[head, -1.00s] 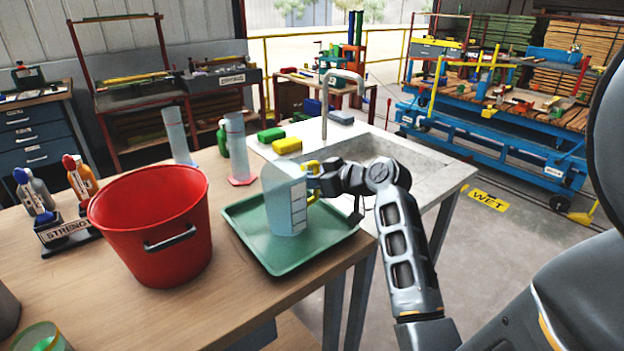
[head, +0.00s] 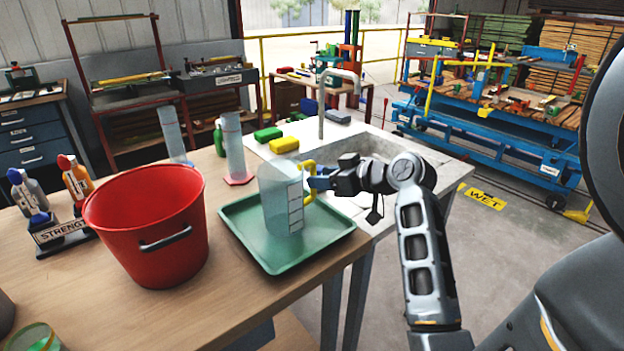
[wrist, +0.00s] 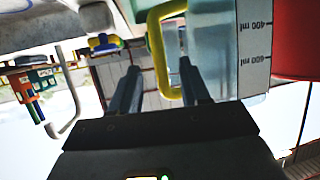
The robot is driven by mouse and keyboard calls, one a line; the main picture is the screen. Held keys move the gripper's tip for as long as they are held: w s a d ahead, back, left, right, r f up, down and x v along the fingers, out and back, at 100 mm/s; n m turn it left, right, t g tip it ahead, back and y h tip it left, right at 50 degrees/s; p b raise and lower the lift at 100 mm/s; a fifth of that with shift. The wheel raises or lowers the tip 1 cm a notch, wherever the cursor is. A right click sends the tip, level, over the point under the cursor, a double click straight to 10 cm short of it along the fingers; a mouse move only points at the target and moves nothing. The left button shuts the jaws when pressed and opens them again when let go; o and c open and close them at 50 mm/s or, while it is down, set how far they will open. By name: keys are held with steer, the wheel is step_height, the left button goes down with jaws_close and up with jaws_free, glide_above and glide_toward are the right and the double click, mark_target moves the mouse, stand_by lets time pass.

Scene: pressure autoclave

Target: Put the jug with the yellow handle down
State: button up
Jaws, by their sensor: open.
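The clear jug (head: 281,200) with the yellow handle (head: 309,182) stands upright on the green tray (head: 262,258) in the head view. Its handle points right, toward my gripper (head: 316,180). In the wrist view the jug (wrist: 225,50) shows its volume marks, and the yellow handle (wrist: 157,45) lies between my two open fingers (wrist: 158,85). The right finger overlaps the handle's edge in that view; I cannot tell whether it touches. My gripper is open.
A red bucket (head: 150,225) stands left of the tray. Clear cylinders (head: 234,145) stand behind it. Yellow and green sponges (head: 284,145) lie by the sink (head: 352,150) and its tap (head: 322,105). A bottle rack (head: 62,230) is at far left.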

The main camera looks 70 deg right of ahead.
steer(key=v, duration=0.6)
steer(key=shift+s+r, duration=0.2)
steer(key=shift+s, duration=0.15)
